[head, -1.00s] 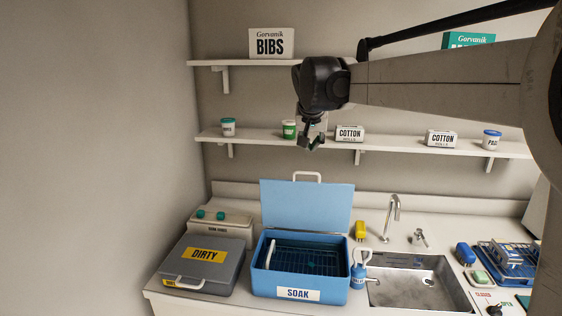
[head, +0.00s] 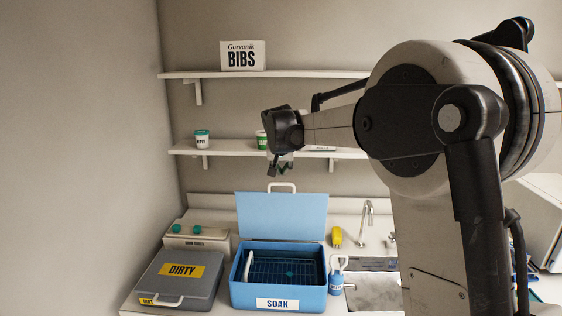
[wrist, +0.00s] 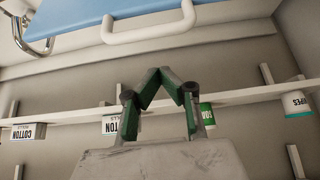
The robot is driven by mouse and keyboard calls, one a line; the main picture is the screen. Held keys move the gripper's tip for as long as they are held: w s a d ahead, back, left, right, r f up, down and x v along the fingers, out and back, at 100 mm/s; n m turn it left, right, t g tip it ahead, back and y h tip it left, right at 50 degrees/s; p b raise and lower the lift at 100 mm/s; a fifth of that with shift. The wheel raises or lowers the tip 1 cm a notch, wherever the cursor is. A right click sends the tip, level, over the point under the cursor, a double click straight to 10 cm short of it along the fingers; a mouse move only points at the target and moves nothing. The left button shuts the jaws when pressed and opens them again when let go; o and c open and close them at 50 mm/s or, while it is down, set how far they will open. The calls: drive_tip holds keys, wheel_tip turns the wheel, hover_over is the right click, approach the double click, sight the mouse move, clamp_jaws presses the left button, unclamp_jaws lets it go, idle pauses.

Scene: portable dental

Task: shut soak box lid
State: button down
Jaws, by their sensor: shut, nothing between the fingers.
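The soak box (head: 278,292) is a blue box labelled SOAK on the counter, with a wire basket inside. Its blue lid (head: 282,216) stands upright and open at the back. The white lid handle (head: 282,186) is on the lid's top edge; in the wrist view the handle (wrist: 148,32) and part of the lid (wrist: 75,12) show at the top. My gripper (head: 280,170) is in the air just above the handle, in front of the lower shelf. In the wrist view my gripper (wrist: 165,75) has its green fingers together and empty, and they appear apart from the handle.
A grey DIRTY box (head: 175,280) stands left of the soak box. A blue bottle (head: 336,281), a yellow item (head: 336,237) and the sink (head: 375,292) with its faucet are on the right. The lower shelf (head: 232,151) holds cups and cartons behind my gripper.

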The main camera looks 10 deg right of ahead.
sight(281, 195)
drive_tip(key=s, duration=0.2)
drive_tip(key=s+a+f+p, duration=0.1)
drive_tip(key=shift+s, duration=0.25)
drive_tip(key=shift+s+a, duration=0.1)
drive_tip(key=shift+s, duration=0.1)
drive_tip(key=shift+w, duration=0.1)
drive_tip(key=shift+f, duration=0.1)
